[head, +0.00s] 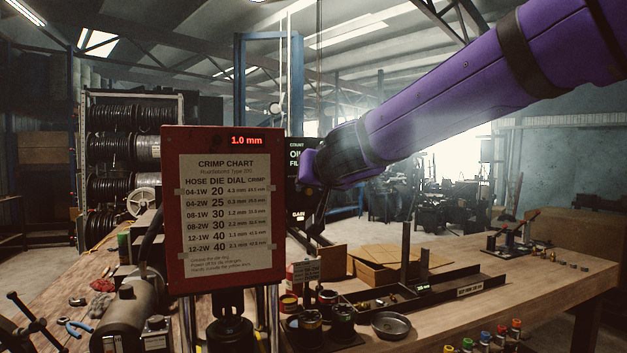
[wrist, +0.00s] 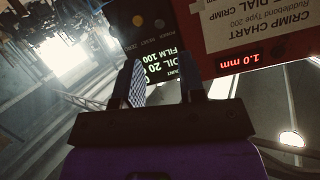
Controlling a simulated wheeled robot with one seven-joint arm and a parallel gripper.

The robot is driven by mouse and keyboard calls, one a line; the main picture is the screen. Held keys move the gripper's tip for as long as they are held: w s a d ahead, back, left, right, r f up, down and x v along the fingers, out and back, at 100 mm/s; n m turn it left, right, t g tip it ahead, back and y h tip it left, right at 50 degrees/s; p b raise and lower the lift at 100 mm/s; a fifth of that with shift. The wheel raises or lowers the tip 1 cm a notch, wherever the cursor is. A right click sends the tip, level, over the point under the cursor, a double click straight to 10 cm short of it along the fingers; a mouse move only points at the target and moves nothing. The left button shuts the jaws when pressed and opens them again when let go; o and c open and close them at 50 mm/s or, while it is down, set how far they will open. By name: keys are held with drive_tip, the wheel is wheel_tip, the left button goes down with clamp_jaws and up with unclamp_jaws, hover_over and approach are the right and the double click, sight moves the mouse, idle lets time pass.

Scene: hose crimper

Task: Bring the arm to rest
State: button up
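My purple arm reaches in from the upper right of the head view. It ends at my gripper (head: 312,222), raised above the bench just right of the red crimper head (head: 176,215). The gripper is partly dark against a black counter box (head: 296,160) behind it. In the wrist view my gripper (wrist: 162,80) has its two fingers apart with nothing between them. The counter box (wrist: 150,35) and its lit text show through the gap. The crimper's red display, reading 1.0 mm, appears upside down in the wrist view (wrist: 238,60).
The wooden bench (head: 535,275) holds a long dark tray (head: 440,290), a round metal dish (head: 390,325), dark dies (head: 342,322) and a cardboard box (head: 385,268). Colored-capped pieces (head: 485,338) stand at the front. Hose reels (head: 115,155) stand behind. Space above the bench's right side is clear beneath the arm.

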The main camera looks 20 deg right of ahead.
idle(0.3)
drive_tip(key=s+a+f+n+g+y, duration=0.1)
drive_tip(key=s+f+n+g+y, duration=0.4)
drive_tip(key=s, duration=0.9)
drive_tip(key=s+d+f+m+g+h, duration=0.1)
drive_tip(key=s+d+f+g+h, duration=0.1)
drive_tip(key=s+d+f, duration=0.2)
drive_tip(key=s+d+f+m+g+h, duration=0.1)
drive_tip(key=s+d+f, duration=0.3)
drive_tip(key=s, duration=0.5)
wheel_tip(320, 180, down, 2)
drive_tip(key=shift+s+f+m+g+h, duration=0.2)
drive_tip(key=shift+s+m+g+h, duration=0.15)
drive_tip(key=shift+g+h, duration=0.45)
